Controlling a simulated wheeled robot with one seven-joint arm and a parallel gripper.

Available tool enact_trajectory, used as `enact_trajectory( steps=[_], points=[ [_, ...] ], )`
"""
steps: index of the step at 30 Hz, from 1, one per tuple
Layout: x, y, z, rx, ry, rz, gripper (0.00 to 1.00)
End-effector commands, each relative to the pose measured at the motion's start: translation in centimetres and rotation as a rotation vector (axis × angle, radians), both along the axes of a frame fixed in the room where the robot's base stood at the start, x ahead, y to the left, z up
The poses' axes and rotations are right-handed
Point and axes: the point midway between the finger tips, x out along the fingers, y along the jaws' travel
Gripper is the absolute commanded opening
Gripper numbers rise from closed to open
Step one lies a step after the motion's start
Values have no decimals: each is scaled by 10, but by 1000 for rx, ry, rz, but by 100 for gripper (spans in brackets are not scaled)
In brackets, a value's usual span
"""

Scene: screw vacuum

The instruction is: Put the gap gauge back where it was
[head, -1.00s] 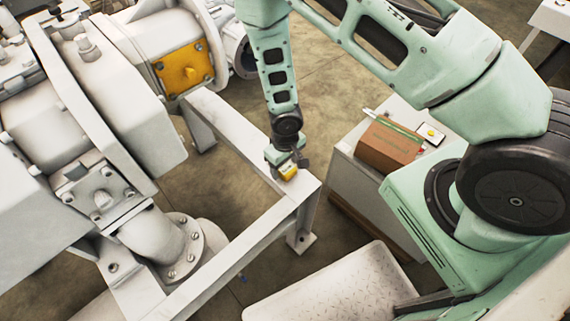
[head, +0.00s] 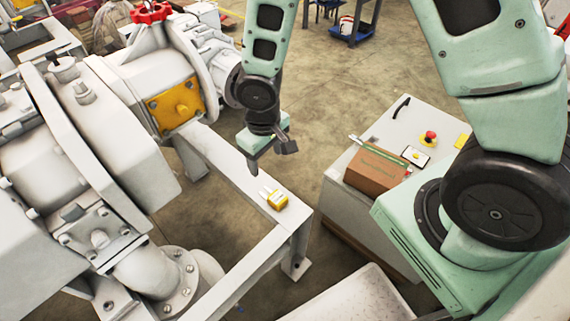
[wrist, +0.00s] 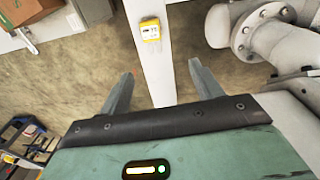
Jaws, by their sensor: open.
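The gap gauge (head: 275,199) is a small yellow block with pale prongs. It lies on the top of the white frame beam (head: 240,174), near the beam's corner. It also shows in the wrist view (wrist: 151,30), on the beam ahead of the fingers. My gripper (head: 269,158) is open and empty, above the beam and behind the gauge, apart from it. In the wrist view my two fingers (wrist: 160,88) stand wide apart with nothing between them.
The white vacuum pump (head: 125,165) with a yellow plate (head: 176,106) fills the left. To the right, a cabinet (head: 335,187) carries a brown box (head: 375,170) and a red button (head: 429,139). Open floor (head: 335,85) lies behind the beam.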

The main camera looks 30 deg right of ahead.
Motion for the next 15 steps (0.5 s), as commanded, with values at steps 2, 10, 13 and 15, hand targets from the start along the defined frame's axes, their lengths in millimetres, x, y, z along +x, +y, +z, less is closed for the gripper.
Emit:
enact_trajectory(
  steps=[2,10,13,15],
  points=[
    [-14,12,42,1,-19,34,65],
    [-101,35,143,21,0,179,65],
    [-132,38,164,36,15,231,65],
    [-150,39,173,46,24,260,65]
  ],
)
